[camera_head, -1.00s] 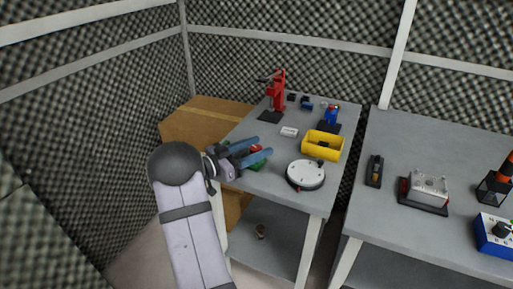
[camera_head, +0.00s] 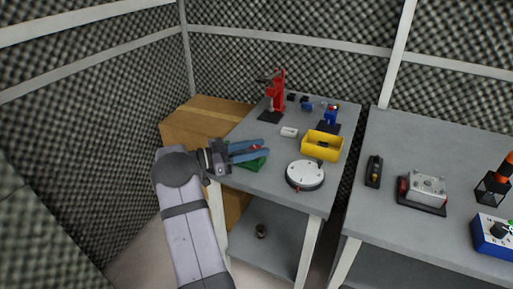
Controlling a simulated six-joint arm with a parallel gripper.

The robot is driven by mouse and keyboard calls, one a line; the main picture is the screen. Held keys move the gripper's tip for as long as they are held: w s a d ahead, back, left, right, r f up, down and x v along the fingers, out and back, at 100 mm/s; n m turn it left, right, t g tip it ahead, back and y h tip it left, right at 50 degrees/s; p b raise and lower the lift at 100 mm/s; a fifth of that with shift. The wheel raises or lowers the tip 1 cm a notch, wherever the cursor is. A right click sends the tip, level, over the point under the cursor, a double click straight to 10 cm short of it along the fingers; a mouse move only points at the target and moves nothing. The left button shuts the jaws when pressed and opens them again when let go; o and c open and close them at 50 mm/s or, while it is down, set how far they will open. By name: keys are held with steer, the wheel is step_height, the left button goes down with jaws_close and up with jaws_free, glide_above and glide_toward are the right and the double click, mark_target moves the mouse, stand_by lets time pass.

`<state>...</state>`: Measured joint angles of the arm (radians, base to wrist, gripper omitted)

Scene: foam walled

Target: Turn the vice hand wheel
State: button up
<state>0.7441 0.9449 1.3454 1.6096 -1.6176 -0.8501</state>
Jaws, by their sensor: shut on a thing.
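A green vice (camera_head: 253,161) sits near the left edge of the left grey table, mostly covered by my gripper. A small bit of its red hand wheel (camera_head: 255,147) shows between the blue fingers. My gripper (camera_head: 262,149) reaches in from the left, with its two blue fingers on either side of the red part, shut on it. The exact contact is hidden by the fingers and is small in this view.
A yellow open box (camera_head: 322,146), a round white-topped disc (camera_head: 305,174) and a small white block (camera_head: 289,132) stand to the right on the table. A red press-like tool (camera_head: 276,93) and a blue device (camera_head: 331,115) stand farther back. Bare tabletop lies between them.

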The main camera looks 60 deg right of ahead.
stand_by(0.3)
steer(key=o, duration=1)
steer(key=shift+o, duration=0.2)
steer(key=shift+b+v, duration=0.4)
steer(key=shift+v, duration=3.3)
